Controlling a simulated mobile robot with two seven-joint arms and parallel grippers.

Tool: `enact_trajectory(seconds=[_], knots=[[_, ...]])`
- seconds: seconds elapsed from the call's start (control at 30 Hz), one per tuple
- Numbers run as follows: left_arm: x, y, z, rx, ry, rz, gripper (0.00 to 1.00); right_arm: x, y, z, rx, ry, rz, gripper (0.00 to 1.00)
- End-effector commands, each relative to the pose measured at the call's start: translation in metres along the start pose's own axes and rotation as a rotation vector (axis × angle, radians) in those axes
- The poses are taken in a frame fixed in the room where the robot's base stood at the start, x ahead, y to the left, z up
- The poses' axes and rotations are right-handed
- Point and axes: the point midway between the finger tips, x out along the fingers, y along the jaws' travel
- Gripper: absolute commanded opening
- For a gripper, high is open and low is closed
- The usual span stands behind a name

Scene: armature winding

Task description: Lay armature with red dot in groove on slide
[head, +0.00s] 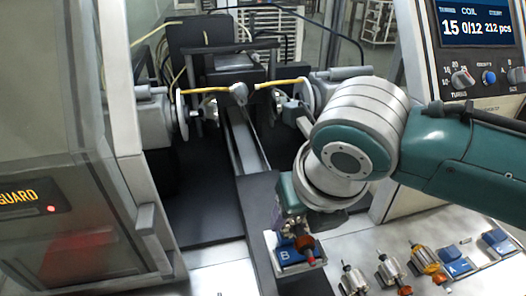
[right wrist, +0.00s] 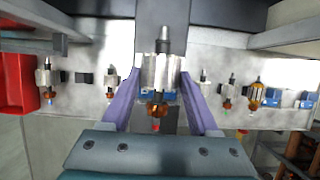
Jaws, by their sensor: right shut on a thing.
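My right gripper (right wrist: 160,92) reaches down from the right in the head view and is shut on an armature (right wrist: 162,75). The armature has a steel shaft, a silver core, copper windings and a red dot at its near end; the red end also shows in the head view (head: 309,251). It is directly over the blue block marked B (head: 284,256) on the dark slide (head: 302,284). Blue shows beside it in the wrist view. The fingers hide the groove, and I cannot tell whether the armature touches it. My left gripper is not in view.
Several other armatures, including one at the front (head: 391,271), stand on the pale table right of the slide. Blue blocks marked A (head: 455,263) lie further right. The winding machine (head: 235,92) is behind, and a red bin (right wrist: 18,83) is left in the wrist view.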

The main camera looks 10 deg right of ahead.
Motion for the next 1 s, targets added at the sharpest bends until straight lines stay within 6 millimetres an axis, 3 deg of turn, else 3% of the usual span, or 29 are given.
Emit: enact_trajectory(seconds=[0.97, 1.0], knots=[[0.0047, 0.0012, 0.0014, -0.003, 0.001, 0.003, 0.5, 0.0084, -0.0001, -0.0027, 0.0, -0.002, 0.0, 0.0], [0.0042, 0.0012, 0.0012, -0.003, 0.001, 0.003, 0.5, 0.0078, 0.0, -0.0024, 0.0, -0.002, 0.0, 0.66]])
